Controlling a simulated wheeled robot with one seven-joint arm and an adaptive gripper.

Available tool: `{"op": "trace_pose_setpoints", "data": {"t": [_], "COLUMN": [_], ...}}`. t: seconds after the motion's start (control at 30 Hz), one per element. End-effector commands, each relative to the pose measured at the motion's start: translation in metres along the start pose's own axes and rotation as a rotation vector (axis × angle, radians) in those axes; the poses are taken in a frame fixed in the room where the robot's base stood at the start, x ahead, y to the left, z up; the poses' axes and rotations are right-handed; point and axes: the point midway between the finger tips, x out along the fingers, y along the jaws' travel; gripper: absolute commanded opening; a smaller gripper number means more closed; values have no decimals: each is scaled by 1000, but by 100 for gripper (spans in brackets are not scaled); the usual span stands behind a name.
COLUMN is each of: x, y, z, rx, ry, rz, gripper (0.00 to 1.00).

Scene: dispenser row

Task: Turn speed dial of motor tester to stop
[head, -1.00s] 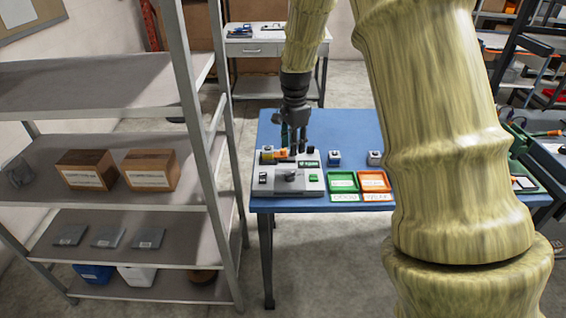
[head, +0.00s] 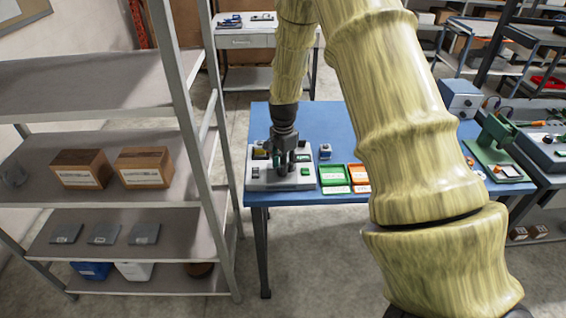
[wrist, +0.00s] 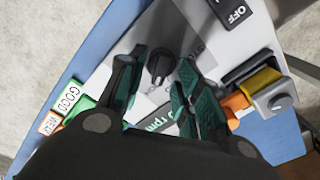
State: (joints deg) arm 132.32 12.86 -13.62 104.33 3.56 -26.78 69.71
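The motor tester (head: 262,181) is a light grey box at the front left of the blue table. Its speed dial (wrist: 160,66) is a black knob with a pale pointer line in the wrist view, on the tester's pale top. My gripper (head: 289,168) points down over the tester. In the wrist view my gripper (wrist: 158,80) is open, with one green-padded finger on each side of the dial. I cannot tell whether either finger touches it. A green rpm display (wrist: 155,122) is partly hidden by the gripper. In the head view the gripper hides the dial.
A black OFF label (wrist: 236,12) and an orange-and-yellow part with a grey block (wrist: 272,98) are near the right finger. Green (head: 334,176) and orange (head: 358,174) trays lie right of the tester. A metal shelf (head: 95,200) stands left of the table.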

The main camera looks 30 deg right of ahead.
Motion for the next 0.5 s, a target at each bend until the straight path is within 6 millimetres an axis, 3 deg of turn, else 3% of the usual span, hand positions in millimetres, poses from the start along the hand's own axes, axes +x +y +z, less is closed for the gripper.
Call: {"op": "trace_pose_setpoints", "data": {"t": [0.3,0.5], "x": [2,2], "y": [0,0], "z": [0,0], "rx": [1,1], "ry": [0,0], "rz": [-1,-1], "gripper": [34,0]}}
